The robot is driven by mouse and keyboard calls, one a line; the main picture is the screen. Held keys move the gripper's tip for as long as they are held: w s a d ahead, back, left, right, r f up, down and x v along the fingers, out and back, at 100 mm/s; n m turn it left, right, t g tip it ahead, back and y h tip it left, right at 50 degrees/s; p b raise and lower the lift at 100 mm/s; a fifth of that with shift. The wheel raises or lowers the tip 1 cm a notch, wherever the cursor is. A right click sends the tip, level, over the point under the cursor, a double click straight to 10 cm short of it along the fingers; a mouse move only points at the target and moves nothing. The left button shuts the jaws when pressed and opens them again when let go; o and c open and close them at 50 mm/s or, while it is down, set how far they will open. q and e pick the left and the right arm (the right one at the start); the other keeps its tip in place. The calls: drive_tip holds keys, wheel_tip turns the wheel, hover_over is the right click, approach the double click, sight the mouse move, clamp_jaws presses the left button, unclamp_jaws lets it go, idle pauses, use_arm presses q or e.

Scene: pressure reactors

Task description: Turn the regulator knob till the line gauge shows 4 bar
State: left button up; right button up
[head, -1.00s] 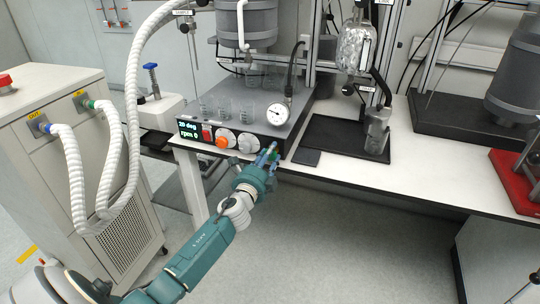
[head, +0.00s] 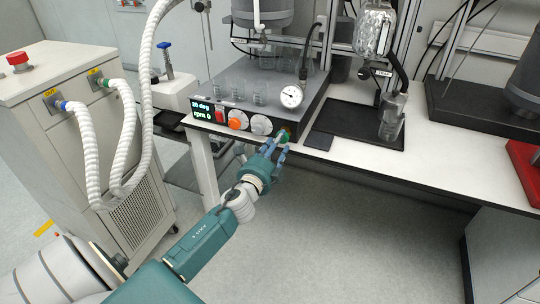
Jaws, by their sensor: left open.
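The line gauge (head: 291,96) is a round white dial on the front right of the grey reactor base. Its needle shows, but the scale is too small to read. A small green knob (head: 285,136), which looks like the regulator knob, sits low at the right end of the front panel, below the gauge. My left gripper (head: 277,144) is open at this knob, its fingertips on either side of it. The fingers partly hide the knob, and I cannot tell whether they touch it. My right gripper is out of view.
The panel also has a lit display (head: 202,110), an orange knob (head: 237,120) and a pale knob (head: 261,125) close to my left gripper. Glass beakers stand on the base. A black tray (head: 345,122) lies to the right. The floor in front of the bench is clear.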

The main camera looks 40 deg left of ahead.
use_arm(q)
drive_tip(key=v, duration=0.8)
drive_tip(key=shift+s+a, duration=0.1)
drive_tip(key=s+d+f+n+g+h, duration=0.1)
drive_tip(key=s+d+f+n+g, duration=0.3)
drive_tip(key=f, duration=0.9)
drive_tip(key=s+a+f+n+g, duration=0.1)
drive_tip(key=s+f, duration=0.4)
drive_tip(key=f, duration=0.7)
drive_tip(key=s+d+f+n+g+h, duration=0.1)
drive_tip(key=s+d+f+n+g, duration=0.3)
drive_tip(key=f, duration=0.9)
drive_tip(key=s+d+f+n+g, duration=0.2)
drive_tip(key=s+f, duration=0.5)
drive_tip(key=s, duration=0.5)
drive_tip(key=s+d+f+n+g+h, duration=0.1)
drive_tip(key=s+d+f+n+g, duration=0.1)
drive_tip(key=s+f, duration=0.5)
drive_tip(key=s+d+f+n+g+h, duration=0.1)
drive_tip(key=s+d+f+n+g, duration=0.2)
drive_tip(key=s, duration=1.4)
drive_tip(key=d+f, duration=0.3)
drive_tip(key=f, duration=0.1)
drive_tip(key=shift+s, duration=0.4)
